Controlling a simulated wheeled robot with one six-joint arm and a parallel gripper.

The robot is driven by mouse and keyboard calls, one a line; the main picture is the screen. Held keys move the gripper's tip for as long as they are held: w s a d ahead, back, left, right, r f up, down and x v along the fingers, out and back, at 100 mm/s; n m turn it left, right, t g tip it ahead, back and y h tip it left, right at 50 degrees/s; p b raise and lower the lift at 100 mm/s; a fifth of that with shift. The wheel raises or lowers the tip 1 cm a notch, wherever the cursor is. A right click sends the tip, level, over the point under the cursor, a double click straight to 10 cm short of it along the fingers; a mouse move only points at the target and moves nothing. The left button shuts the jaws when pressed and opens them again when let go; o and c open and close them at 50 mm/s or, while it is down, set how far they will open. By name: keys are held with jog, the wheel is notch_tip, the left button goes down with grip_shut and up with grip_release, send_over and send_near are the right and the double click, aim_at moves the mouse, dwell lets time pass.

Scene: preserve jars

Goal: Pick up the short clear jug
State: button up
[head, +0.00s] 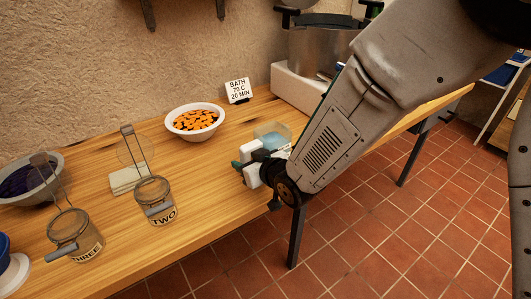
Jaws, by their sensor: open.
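A short clear jug with a pale blue tint (273,133) stands on the wooden table near its front edge, partly hidden behind my gripper and wrist. My gripper (248,166) is open, low over the table at the jug's near left side. Its white fingers show, with a small teal piece beside them that I cannot identify. I cannot tell whether the fingers touch the jug or whether any part of it lies between them.
Glass jars labelled TWO (155,200) and THREE (77,238) stand open at left. Near them are a folded cloth (128,180), a bowl of orange slices (195,121) and a dark fruit bowl (31,179). A sign (238,90) and metal pot (318,52) are behind.

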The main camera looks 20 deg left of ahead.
aim_at(248, 150)
grip_shut()
jog(key=shift+r, duration=0.2)
jog(key=shift+r, duration=0.6)
notch_tip(248, 150, up, 2)
jog(key=shift+r, duration=0.1)
jog(key=w+d+r, duration=0.1)
jog(key=w+d, duration=0.2)
jog(key=d, duration=1.2)
jog(key=shift+d+r, duration=0.15)
jog(key=shift+d, duration=0.2)
jog(key=shift+w, duration=0.1)
